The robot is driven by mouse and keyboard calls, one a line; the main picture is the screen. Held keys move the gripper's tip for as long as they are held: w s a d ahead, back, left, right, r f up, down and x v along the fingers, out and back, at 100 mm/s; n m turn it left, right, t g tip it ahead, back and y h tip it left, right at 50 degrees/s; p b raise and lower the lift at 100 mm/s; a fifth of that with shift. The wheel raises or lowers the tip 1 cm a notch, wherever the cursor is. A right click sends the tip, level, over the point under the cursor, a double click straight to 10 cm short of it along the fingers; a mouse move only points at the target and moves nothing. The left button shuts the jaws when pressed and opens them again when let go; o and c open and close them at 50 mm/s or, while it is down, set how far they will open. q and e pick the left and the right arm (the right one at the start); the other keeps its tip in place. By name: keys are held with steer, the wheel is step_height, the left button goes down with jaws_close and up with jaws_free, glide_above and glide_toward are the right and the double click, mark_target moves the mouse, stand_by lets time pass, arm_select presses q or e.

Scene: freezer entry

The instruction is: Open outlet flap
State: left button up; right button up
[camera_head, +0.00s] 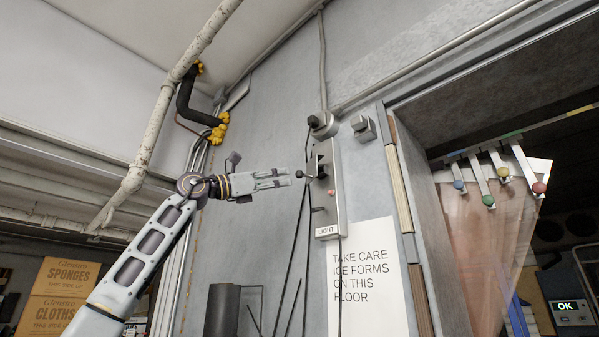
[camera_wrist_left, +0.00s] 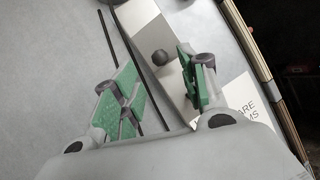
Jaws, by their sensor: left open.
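The outlet flap (camera_head: 313,166) is a small grey plate on the upright metal wall panel (camera_head: 335,180). A dark round knob (camera_head: 300,174) stands out on its left. How far the flap is open is hard to tell. My left gripper (camera_head: 287,177) points right at the knob, its fingers apart and empty, with its tips just short of the knob. In the left wrist view, the dark knob (camera_wrist_left: 160,57) shows between the two green-padded fingers, nearer the right one, and neither finger clearly touches it. My right gripper is out of view.
Dark cables (camera_head: 291,245) hang below the knob. The doorway with strip curtains (camera_head: 490,230) is to the right. Pipes (camera_head: 165,110) and boxes (camera_head: 62,290) are at left.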

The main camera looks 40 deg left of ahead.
mark_target(299, 174)
arm_select(q)
steer(key=shift+p+x, duration=1.3)
steer(key=shift+x, duration=2.45)
jaws_close()
